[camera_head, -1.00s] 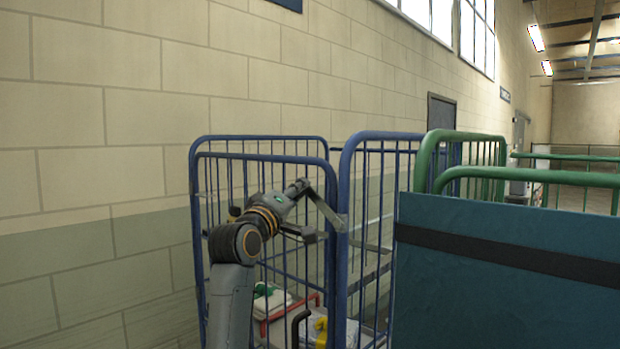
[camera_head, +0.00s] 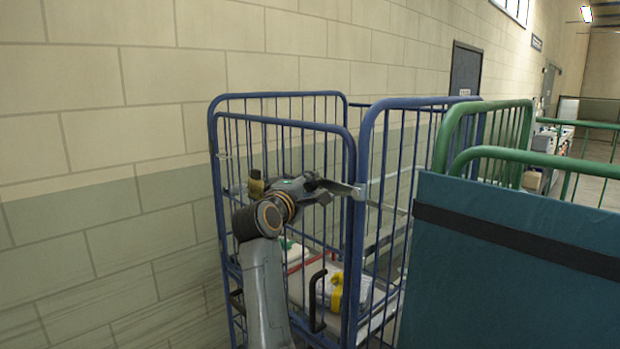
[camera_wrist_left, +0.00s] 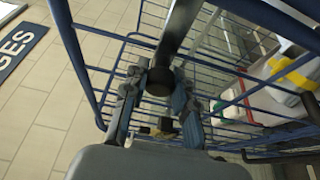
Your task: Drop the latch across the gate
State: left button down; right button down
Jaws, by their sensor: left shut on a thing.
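The gate is the blue barred front panel (camera_head: 282,121) of a blue roll cage. A grey latch bar (camera_head: 342,187) runs almost level from the cage's right front post (camera_head: 357,240) leftwards to my left gripper (camera_head: 322,191). My left gripper is shut on the bar, in front of the gate's upper half. In the left wrist view the dark bar (camera_wrist_left: 180,25) reaches down between the fingers of the left gripper (camera_wrist_left: 160,85). The exact finger contact is small and partly hidden in the head view. My right gripper is not in view.
White and yellow packages (camera_head: 335,288) lie inside the blue cage. A green cage (camera_head: 490,115) and a large teal panel (camera_head: 520,240) stand close on the right. A block wall (camera_head: 110,150) runs along the left and behind.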

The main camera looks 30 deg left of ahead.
pick_arm(q)
jog(key=shift+f, duration=0.2)
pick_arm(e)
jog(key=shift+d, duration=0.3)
pick_arm(q)
jog(key=c, duration=1)
grip_release()
jog(key=shift+c, duration=0.2)
jog(key=shift+r, duration=0.1)
jog(key=shift+s, duration=0.25)
jog(key=s, duration=1.1)
jog(key=shift+s+d, duration=0.2)
jog(key=shift+d, duration=0.05)
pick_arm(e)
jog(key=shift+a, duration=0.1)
